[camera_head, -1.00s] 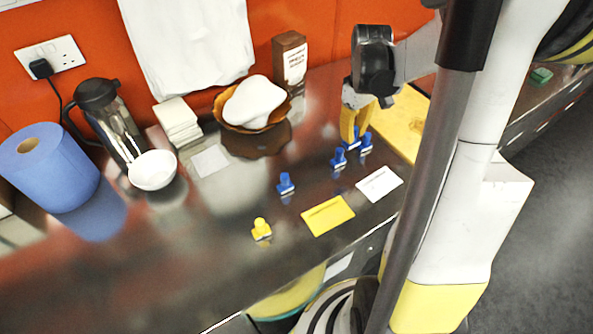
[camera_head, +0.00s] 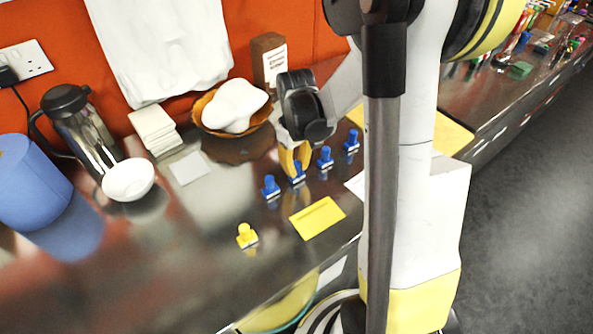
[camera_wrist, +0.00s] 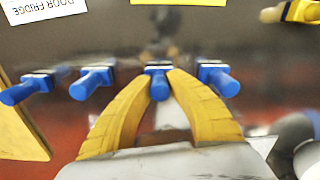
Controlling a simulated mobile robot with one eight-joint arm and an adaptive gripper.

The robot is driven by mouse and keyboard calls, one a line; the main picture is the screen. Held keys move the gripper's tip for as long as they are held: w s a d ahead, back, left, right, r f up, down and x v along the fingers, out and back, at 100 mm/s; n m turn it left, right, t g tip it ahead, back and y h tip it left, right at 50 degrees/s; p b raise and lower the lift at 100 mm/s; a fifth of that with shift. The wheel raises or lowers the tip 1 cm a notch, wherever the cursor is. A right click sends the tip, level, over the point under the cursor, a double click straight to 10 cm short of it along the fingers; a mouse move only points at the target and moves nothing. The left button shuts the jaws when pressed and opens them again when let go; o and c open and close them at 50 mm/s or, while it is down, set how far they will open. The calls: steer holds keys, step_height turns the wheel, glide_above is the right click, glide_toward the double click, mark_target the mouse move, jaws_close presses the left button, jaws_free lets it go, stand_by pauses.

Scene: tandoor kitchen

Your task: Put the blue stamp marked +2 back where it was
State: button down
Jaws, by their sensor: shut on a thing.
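My gripper (camera_head: 296,172) is shut on a blue stamp (camera_wrist: 158,82), held by its upright handle between the yellow fingers. The held stamp stands in line with the other blue stamps, between one on its left (camera_head: 270,187) and one on its right (camera_head: 325,158) in the head view. A further blue stamp (camera_head: 351,141) ends the row at the right. In the wrist view the held stamp's base is level with its neighbours' bases. I cannot tell if it touches the counter. No +2 mark is readable on any stamp.
A white card (camera_wrist: 45,9) labelled DOOR FRIDGE lies nearby. The wooden bowl (camera_head: 203,120) with a white lump stands behind left, the brown carton (camera_head: 268,58) behind.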

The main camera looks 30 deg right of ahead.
steer(key=shift+f, duration=0.1)
steer(key=shift+f, duration=0.15)
steer(key=c, duration=1.4)
jaws_free()
steer(key=shift+o, duration=0.2)
